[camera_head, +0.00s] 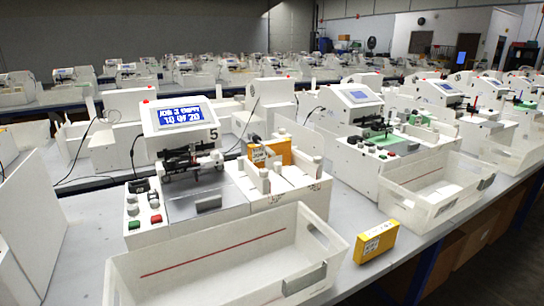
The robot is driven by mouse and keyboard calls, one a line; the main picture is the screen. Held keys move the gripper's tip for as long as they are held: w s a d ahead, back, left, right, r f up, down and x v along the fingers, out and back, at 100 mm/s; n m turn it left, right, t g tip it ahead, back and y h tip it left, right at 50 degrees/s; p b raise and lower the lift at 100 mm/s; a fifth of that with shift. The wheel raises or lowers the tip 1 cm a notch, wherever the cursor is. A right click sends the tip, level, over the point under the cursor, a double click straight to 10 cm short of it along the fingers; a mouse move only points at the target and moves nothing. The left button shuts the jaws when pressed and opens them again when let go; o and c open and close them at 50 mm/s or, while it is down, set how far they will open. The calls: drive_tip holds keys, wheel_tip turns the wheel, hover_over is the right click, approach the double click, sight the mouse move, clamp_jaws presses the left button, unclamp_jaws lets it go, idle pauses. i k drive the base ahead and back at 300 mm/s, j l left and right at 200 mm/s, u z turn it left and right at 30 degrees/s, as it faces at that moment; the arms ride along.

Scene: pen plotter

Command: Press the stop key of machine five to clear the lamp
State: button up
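Machine five (190,150) is a white pen plotter at left centre, marked with a black 5. Its blue screen (181,115) shows white text with "10 OF 20" on the lower line. A control panel at its front left carries a red key (156,219), a green key (134,225) and several round pale knobs or buttons (131,198). I cannot read any key labels, so I cannot tell for certain which is the stop key. My gripper is not in view.
A white open bin (215,262) with a red line stands in front of machine five. A yellow box (376,242) lies right of it on the grey table; an orange box (270,152) sits on the machine. A similar machine (375,140) stands to the right, with rows of others behind.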

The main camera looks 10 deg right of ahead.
sight(156, 219)
drive_tip(key=i+j+u, duration=0.6)
drive_tip(key=i, duration=0.3)
drive_tip(key=k+l, duration=0.05)
drive_tip(key=l, duration=0.05)
